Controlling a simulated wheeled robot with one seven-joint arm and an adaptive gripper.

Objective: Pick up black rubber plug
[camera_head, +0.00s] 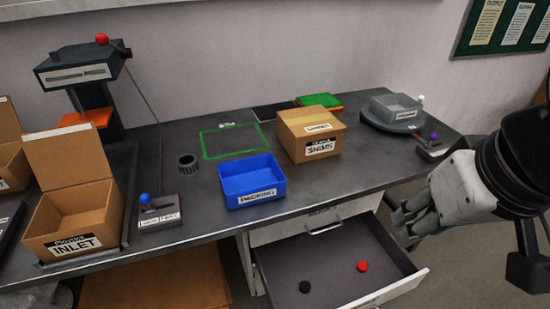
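A small black round piece (305,287), which looks like the black rubber plug, lies flat in the open drawer (326,259), towards its left front. A similar red round piece (362,266) lies to its right in the same drawer. My gripper (408,232) hangs at the right of the view, by the right side of the drawer and apart from both pieces. Its fingers are small and partly overlap, so I cannot tell whether they are open or shut. No object shows in it.
Above the drawer, the dark workbench (300,191) carries a blue bin (252,181), a cardboard SHIMS box (311,137), an open INLET box (75,215) and a dark ridged ring (188,161). The drawer floor is otherwise clear.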

